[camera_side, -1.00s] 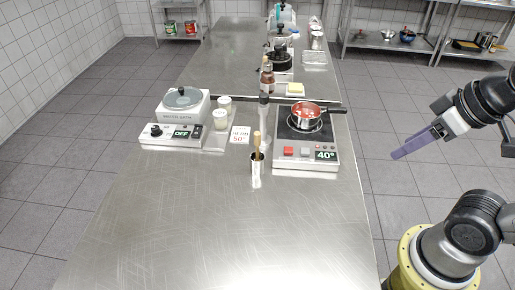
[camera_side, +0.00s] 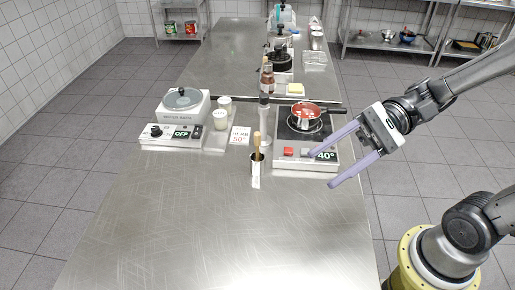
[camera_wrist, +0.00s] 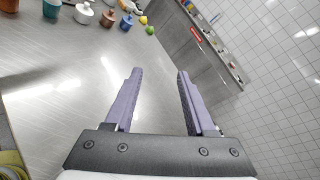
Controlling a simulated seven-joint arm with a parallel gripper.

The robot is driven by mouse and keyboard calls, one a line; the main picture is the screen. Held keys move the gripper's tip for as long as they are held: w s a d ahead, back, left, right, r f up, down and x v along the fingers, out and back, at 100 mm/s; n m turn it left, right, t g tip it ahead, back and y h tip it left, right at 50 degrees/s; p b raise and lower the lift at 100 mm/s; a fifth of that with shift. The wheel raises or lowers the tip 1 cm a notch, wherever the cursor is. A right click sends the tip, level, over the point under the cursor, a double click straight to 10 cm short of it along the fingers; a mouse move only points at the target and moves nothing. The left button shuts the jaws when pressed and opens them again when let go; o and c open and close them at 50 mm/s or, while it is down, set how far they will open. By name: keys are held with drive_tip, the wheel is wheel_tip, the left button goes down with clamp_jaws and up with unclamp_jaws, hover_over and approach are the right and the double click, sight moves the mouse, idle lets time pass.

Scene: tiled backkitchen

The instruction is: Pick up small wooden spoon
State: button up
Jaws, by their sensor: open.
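A small wooden spoon (camera_side: 257,142) stands upright in a small metal holder (camera_side: 256,167) on the steel counter, left of the hot plate, in the side view. Only its upper part shows; the lower end is hidden in the holder. My gripper (camera_side: 322,170) is open and empty, with its two purple fingers pointing left over the right edge of the counter, in front of the hot plate. It is to the right of the spoon and apart from it. In the wrist view my gripper (camera_wrist: 155,73) has wide-apart fingers with nothing between them. I cannot make out the spoon there.
A hot plate (camera_side: 292,162) carries a red pan (camera_side: 306,109) behind my gripper. A water bath (camera_side: 182,110), small white jars (camera_side: 220,120) and a label card (camera_side: 239,135) stand left of it. The front of the counter (camera_side: 210,220) is clear.

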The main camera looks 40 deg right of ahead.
drive_tip(key=w+d+f+m+t, duration=0.3)
drive_tip(key=w+d+m+t, duration=0.25)
drive_tip(key=w+m, duration=0.3)
drive_tip(key=m+t+h, duration=0.2)
drive_tip(key=m+t, duration=0.3)
drive_tip(key=m, duration=0.1)
approach(258, 133)
drive_tip(key=shift+f+x, duration=0.2)
drive_tip(key=shift+x, duration=2.35)
drive_tip(key=shift+f+x, duration=0.15)
drive_tip(key=shift+x, duration=2.35)
drive_tip(key=shift+c, duration=0.2)
clamp_jaws()
